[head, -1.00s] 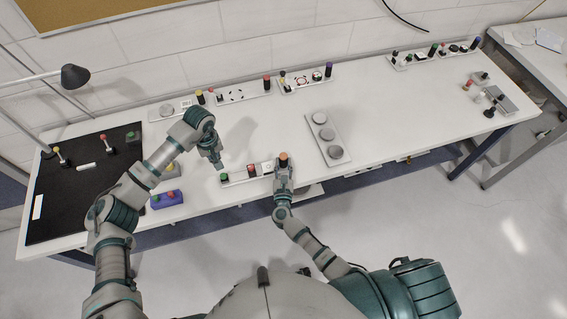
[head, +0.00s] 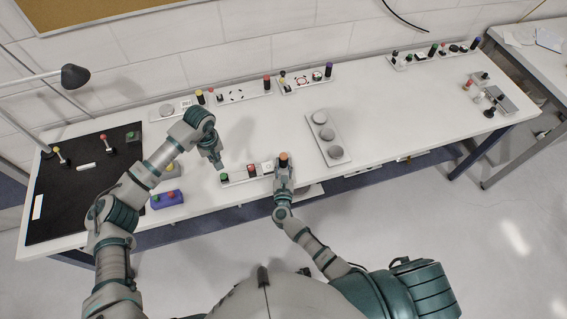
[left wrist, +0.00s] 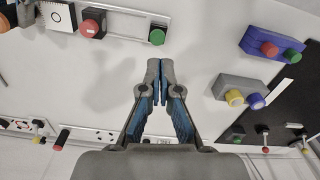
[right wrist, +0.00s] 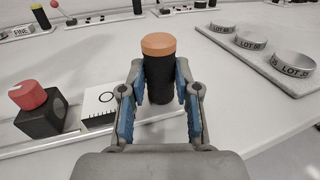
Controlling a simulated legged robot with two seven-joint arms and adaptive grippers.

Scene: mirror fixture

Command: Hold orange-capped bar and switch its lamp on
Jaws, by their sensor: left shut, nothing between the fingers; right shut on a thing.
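A light strip (head: 244,178) lies near the table's front edge, with an orange-capped black post (head: 283,159) at its right end. It carries a green part (head: 224,178), a red button (head: 251,170) and a white block with a ring mark (head: 267,167). My right gripper (right wrist: 160,85) is shut around the black post below its orange cap (right wrist: 159,44). The red button on a black block (right wrist: 29,93) stands left of it in the right wrist view. My left gripper (left wrist: 160,70) is shut and empty, above the table behind the strip's green end. I cannot make out a lit lamp.
A purple box with two buttons (head: 166,200) stands left of the strip. A black mat (head: 82,205) with levers covers the table's left end. A plate with three round dishes (head: 341,130) lies right. More strips line the back.

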